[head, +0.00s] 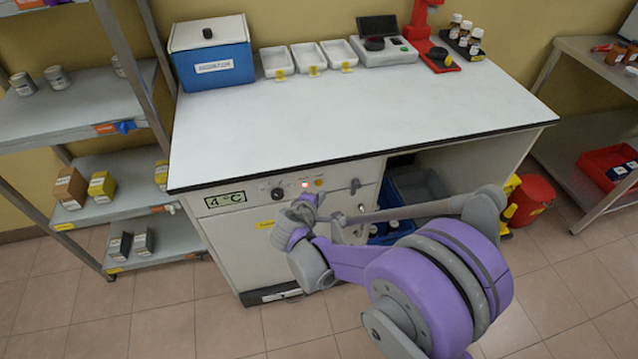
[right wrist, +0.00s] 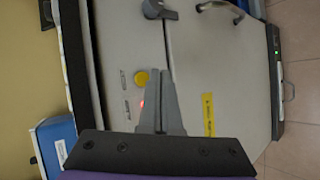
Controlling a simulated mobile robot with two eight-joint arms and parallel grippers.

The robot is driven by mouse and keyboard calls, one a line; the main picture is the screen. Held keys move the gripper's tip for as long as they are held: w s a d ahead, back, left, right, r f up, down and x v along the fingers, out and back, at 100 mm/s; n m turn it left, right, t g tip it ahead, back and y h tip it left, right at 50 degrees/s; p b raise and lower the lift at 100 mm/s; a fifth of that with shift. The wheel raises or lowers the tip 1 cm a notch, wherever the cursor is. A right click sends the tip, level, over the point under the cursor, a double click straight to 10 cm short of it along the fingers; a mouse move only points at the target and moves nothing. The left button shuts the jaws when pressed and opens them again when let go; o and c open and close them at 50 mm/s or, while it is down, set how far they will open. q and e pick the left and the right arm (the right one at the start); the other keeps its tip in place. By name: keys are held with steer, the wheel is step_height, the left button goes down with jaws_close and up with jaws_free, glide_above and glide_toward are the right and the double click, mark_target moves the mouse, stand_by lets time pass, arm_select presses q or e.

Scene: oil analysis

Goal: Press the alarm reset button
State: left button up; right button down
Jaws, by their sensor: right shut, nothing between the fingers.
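The cooling unit's control panel (head: 292,188) is on its front, below the white worktop. It carries a round yellow button (head: 319,182), a glowing red lamp (head: 305,184) and a dark knob (head: 278,193). The small labels are unreadable. In the right wrist view the yellow button (right wrist: 141,79) is just left of my right gripper (right wrist: 158,72); the red lamp (right wrist: 142,103) is partly hidden by the fingers. The right gripper (head: 309,200) is shut and empty, in front of the panel just below the lamp. Whether it touches the panel cannot be told. My left gripper is not in view.
The worktop (head: 330,115) overhangs the panel. It bears a blue box (head: 210,55), white trays (head: 310,58), an instrument (head: 384,48) and a red stand (head: 430,50). Shelves (head: 85,110) stand at left; a red bucket (head: 528,200) is on the floor at right.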

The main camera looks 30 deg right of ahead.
steer(key=shift+w+d, duration=0.15)
steer(key=shift+w, duration=0.45)
stand_by(1.6)
steer(key=shift+w, duration=0.4)
steer(key=shift+w+d, duration=0.15)
steer(key=shift+w, duration=0.2)
stand_by(0.5)
steer(key=shift+s, duration=0.15)
stand_by(0.3)
steer(key=shift+s, duration=0.65)
steer(key=shift+a, duration=0.2)
steer(key=s, duration=0.2)
steer(key=s+a, duration=0.1)
steer(key=s, duration=0.2)
